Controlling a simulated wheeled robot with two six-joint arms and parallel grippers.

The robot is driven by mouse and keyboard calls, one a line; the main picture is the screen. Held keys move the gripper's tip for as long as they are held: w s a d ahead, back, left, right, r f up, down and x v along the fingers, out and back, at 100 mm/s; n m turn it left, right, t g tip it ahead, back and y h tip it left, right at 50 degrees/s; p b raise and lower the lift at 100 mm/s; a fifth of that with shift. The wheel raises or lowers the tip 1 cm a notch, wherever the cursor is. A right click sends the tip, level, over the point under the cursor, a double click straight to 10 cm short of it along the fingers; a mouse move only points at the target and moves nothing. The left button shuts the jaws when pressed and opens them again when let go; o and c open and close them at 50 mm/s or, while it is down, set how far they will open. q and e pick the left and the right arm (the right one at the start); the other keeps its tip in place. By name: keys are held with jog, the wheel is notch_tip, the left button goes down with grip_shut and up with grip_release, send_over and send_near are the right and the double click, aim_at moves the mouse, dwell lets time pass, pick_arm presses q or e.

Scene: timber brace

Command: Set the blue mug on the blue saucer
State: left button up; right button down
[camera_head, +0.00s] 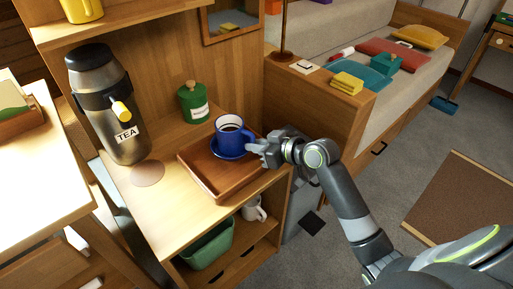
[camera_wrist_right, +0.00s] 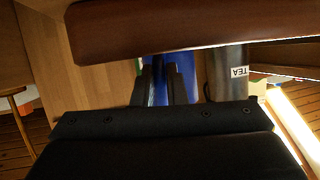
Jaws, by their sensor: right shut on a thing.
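In the right wrist view, blue of the mug (camera_wrist_right: 184,66) shows between and beside the dark fingers (camera_wrist_right: 163,85), below the tray's brown edge (camera_wrist_right: 150,28). The handle is hidden by the gripper. My left gripper is not in view.
A steel TEA flask (camera_head: 108,100) stands left of the tray, and a green canister (camera_head: 193,103) behind it. A white mug (camera_head: 254,209) and a green bin (camera_head: 208,246) are on the shelf below. The counter front left of the tray is clear.

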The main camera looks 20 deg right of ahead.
jog(key=c, duration=1.5)
grip_release()
jog(key=shift+f, duration=0.1)
jog(key=shift+o, duration=0.2)
jog(key=shift+s, duration=0.1)
